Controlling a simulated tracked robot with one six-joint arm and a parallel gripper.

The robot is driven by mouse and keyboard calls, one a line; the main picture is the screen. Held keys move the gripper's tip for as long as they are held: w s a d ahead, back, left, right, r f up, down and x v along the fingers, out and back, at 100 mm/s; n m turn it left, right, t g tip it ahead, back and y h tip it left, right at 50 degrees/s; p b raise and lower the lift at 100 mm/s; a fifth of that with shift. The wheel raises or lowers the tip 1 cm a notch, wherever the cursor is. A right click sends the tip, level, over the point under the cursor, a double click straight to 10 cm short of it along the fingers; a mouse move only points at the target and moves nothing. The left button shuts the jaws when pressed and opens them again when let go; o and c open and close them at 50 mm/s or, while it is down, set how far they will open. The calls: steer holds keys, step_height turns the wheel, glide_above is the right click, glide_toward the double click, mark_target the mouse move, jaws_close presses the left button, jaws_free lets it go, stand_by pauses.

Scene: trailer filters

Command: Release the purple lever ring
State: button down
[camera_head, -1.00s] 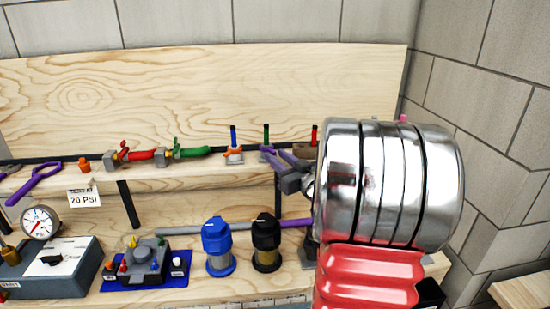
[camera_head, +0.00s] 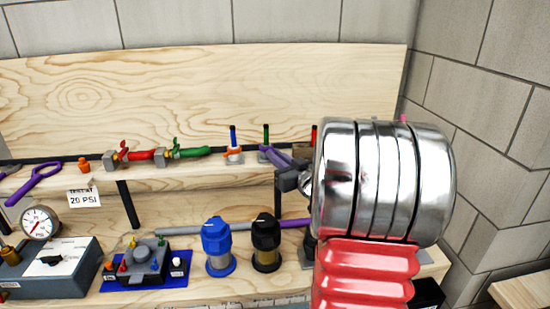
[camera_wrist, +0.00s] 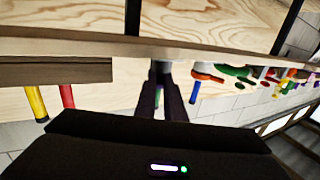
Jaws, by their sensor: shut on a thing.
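In the head view, the purple lever ring (camera_head: 264,150) is at the foot of the green post (camera_head: 266,133) on the shelf. My gripper (camera_head: 276,155) reaches in from the right with its narrow purple-grey fingers closed at the ring. The fingers cover much of the ring, so its exact tilt is hard to tell. In the wrist view, my gripper (camera_wrist: 163,80) shows as two dark fingers close together, ending at the shelf edge.
An orange ring (camera_head: 233,149) with a blue post stands just left. A red post (camera_head: 314,134) is to the right, partly behind my arm. Red (camera_head: 140,154) and green (camera_head: 190,152) valve handles lie further left. Blue (camera_head: 217,246) and black (camera_head: 266,242) filters stand below.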

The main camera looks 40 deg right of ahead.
steer(key=shift+d+n+y, duration=0.15)
steer(key=shift+n+y, duration=0.15)
steer(key=shift+d+n+y, duration=0.25)
steer(key=shift+n+y, duration=0.2)
steer(key=shift+y, duration=0.35)
steer(key=shift+d+n+y, duration=0.25)
steer(key=shift+n+y, duration=0.2)
steer(key=shift+y, duration=0.35)
steer(key=c, duration=1.8)
jaws_free()
steer(key=shift+c, duration=0.2)
steer(key=shift+s, duration=0.1)
steer(key=s, duration=1.3)
steer(key=shift+s+d, duration=0.15)
steer(key=shift+s, duration=0.2)
